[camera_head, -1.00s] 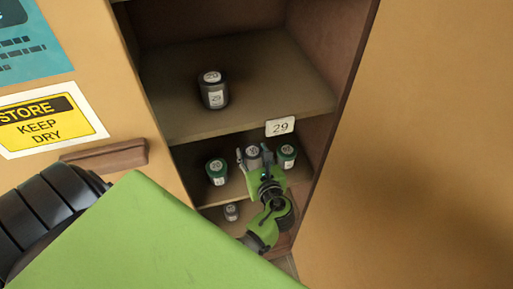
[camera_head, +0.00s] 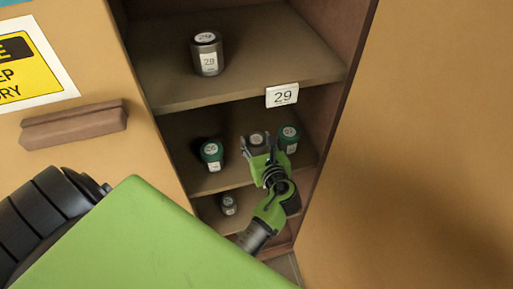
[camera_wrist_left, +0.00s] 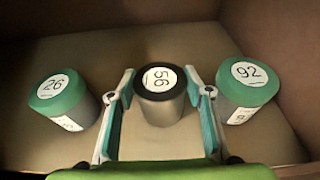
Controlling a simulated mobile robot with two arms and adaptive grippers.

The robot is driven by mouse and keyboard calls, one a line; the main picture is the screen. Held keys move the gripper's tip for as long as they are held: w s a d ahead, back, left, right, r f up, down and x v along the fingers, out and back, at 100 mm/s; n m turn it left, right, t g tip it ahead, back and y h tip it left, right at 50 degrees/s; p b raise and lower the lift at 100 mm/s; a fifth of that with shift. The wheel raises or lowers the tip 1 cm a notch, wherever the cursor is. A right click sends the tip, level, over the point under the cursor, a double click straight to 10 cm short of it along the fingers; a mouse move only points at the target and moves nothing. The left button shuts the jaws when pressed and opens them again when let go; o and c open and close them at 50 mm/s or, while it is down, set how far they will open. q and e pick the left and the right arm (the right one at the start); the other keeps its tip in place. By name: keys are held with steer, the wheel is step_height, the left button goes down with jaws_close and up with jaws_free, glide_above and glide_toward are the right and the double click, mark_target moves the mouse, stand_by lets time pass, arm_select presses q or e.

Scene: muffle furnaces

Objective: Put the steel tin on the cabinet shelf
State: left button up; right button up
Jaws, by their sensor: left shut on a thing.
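The steel tin (camera_head: 257,138), a grey tin with a dark-rimmed lid, is on the middle shelf (camera_head: 202,182) of the open cabinet, between two green-lidded tins. In the left wrist view its lid label on the steel tin (camera_wrist_left: 160,80) reads 56, turned sideways. My left gripper (camera_head: 258,148) reaches into the cabinet and is shut on the steel tin, with one finger on each side of it. The fingers also show in the left wrist view (camera_wrist_left: 160,105). The tin's lower part is partly hidden in the head view. My right gripper is not in view.
Green-lidded tins 26 (camera_wrist_left: 62,98) and 92 (camera_wrist_left: 247,85) stand close outside the fingers. A dark-lidded tin (camera_head: 207,55) stands on the upper shelf, above the 29 tag (camera_head: 282,95). A small tin (camera_head: 228,204) stands below. The cabinet's side panels flank the opening.

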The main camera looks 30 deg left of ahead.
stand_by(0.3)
arm_select(q)
steer(key=o, duration=1.3)
steer(key=shift+f, duration=0.15)
